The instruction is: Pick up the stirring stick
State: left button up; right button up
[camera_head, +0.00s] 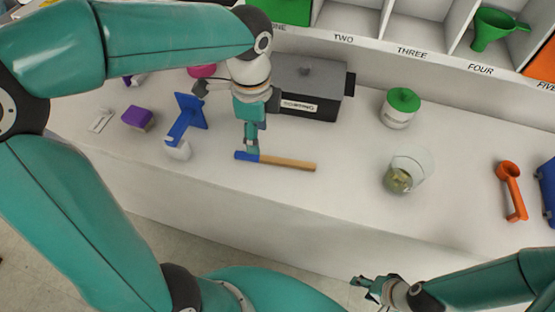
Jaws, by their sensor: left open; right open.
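The stirring stick (288,163) lies on the white counter (330,210), with a blue end to the left and a tan wooden-looking shaft to the right. My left gripper (251,152) points down at the stick's left part, near where blue meets tan. It is open, and its fingertips are at or just above the stick; I cannot tell if they touch it. The gripper hides a little of the stick there. My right gripper (362,288) is open and empty, low in front of the counter and well apart from the stick.
A dark box (310,88) stands behind the stick. A blue stand (188,118) and a purple block (138,117) are to the left. Numbered shelves (355,20) line the back.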

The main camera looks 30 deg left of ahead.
aim_at(262, 156)
pick_arm(q)
notch_tip(262, 156, down, 3)
jog(key=shift+r, duration=0.1)
jog(key=shift+w+d+f, duration=0.1)
jog(key=shift+w+f, duration=0.1)
jog(key=shift+f, duration=1.15)
jog(key=shift+w+d+f, duration=0.1)
jog(key=shift+w+f, duration=0.05)
jog(key=shift+f, duration=1.2)
grip_shut()
